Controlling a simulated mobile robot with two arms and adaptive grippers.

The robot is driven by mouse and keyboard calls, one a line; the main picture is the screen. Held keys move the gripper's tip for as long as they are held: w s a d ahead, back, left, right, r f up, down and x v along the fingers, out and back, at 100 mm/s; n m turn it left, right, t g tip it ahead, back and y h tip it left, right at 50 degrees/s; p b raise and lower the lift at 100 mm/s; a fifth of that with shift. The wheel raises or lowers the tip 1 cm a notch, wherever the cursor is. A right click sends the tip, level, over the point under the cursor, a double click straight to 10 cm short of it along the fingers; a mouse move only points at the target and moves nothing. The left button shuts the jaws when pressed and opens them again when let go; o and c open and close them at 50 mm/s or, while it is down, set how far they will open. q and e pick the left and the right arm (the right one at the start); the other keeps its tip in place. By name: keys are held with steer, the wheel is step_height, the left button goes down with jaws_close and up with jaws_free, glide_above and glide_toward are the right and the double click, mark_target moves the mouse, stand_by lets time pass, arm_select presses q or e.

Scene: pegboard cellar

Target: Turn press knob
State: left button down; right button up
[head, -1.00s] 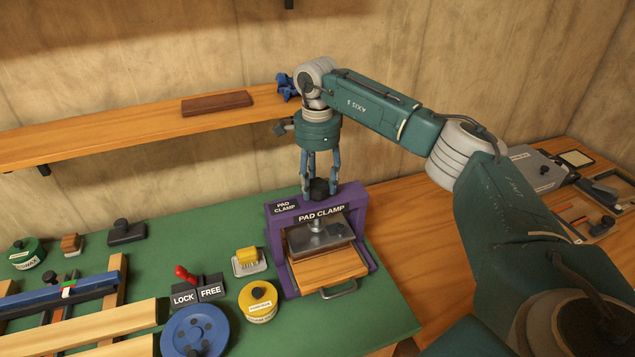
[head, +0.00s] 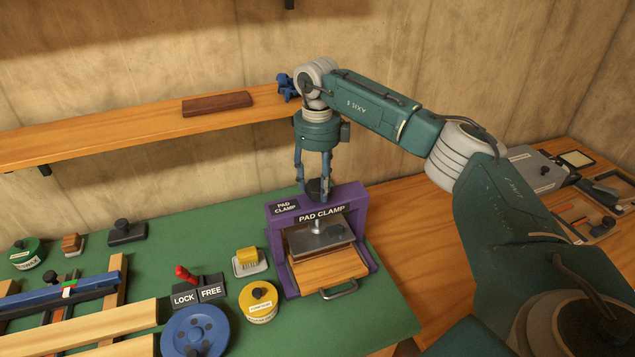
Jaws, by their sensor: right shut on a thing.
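The purple pad clamp press (head: 362,228) stands on the green bench top, labelled PAD CLAMP. Its dark knob (head: 317,190) sits on top of the frame. My right gripper (head: 315,187) points straight down from above and is shut on the knob, partly covering it. Under the frame a metal plate (head: 318,240) hangs on a short screw above a wooden drawer (head: 330,268) with a metal handle. I cannot tell whether the plate touches what is below it. My left gripper is not in view.
A yellow tin (head: 258,301), a yellow-topped brush (head: 247,262), a LOCK/FREE lever (head: 184,275) and a blue wheel (head: 195,331) are left of the press. A wooden shelf (head: 130,135) runs along the wall behind. Trays lie at the far right.

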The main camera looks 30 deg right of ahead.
steer(key=m, duration=0.4)
steer(key=shift+w+r+m, duration=0.1)
steer(key=shift+w+m, duration=0.05)
steer(key=shift+m, duration=0.15)
steer(key=m, duration=0.3)
steer(key=shift+m, duration=0.4)
steer(key=m, duration=0.7)
steer(key=shift+p, duration=0.35)
steer(key=m, duration=0.6)
steer(key=shift+d+m, duration=0.1)
steer(key=shift+m, duration=0.2)
steer(key=m+p, duration=0.1)
steer(key=m, duration=0.4)
steer(key=shift+m, duration=0.3)
steer(key=o, duration=1.2)
